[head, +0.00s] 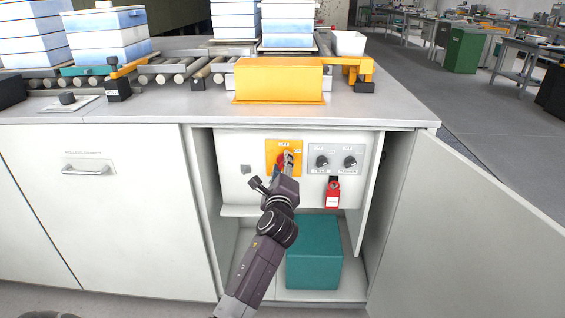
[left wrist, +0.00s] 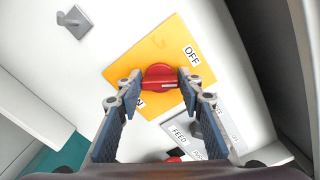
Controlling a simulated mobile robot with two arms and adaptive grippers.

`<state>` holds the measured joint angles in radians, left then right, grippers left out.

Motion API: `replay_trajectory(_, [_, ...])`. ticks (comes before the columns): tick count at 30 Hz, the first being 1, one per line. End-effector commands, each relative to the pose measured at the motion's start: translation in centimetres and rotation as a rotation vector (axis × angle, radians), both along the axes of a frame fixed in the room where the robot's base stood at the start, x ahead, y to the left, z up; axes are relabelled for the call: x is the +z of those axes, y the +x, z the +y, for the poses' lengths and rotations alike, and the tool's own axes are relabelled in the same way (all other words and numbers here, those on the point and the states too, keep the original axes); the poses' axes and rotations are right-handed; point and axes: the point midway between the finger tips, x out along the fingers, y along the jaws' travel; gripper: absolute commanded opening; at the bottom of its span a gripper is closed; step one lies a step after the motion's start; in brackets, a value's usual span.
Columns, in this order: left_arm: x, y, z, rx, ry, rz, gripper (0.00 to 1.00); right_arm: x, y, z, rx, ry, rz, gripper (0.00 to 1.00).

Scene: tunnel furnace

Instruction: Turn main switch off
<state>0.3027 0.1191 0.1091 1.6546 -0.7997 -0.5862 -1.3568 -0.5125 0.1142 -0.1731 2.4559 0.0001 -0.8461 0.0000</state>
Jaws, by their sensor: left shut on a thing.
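The main switch is a red rotary knob (left wrist: 160,77) on a yellow plate (left wrist: 150,50) inside the open cabinet. The plate also shows in the head view (head: 271,146). An OFF label is at the plate's top in the head view; part of an ON label shows at the lower left in the left wrist view. My left gripper (head: 287,158) is at the knob, with its fingers (left wrist: 158,80) on either side, shut on it. Which label the knob points to cannot be told. My right gripper is not in view.
A grey panel with two black knobs (head: 336,160) is right of the yellow plate, with a red padlock tag (head: 332,193) below it. A teal box (head: 314,255) stands on the cabinet floor. The open door (head: 470,230) is at the right; a metal hook (left wrist: 75,21) is left of the plate.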

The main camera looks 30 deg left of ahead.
Motion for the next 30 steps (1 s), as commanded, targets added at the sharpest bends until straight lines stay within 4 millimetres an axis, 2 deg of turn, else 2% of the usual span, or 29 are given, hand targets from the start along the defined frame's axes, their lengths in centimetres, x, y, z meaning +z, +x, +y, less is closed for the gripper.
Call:
replay_trajectory(6, [-0.2,0.0,0.0,0.002,-0.174,-0.103,0.1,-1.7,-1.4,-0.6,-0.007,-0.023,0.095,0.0])
replay_trajectory(15, [-0.3,-0.1,0.1,0.003,-0.372,-0.224,0.1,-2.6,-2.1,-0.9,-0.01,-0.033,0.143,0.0])
replay_trajectory(30, [-0.4,-0.1,0.1,0.003,-0.508,-0.309,0.1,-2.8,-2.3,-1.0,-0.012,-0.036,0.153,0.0])
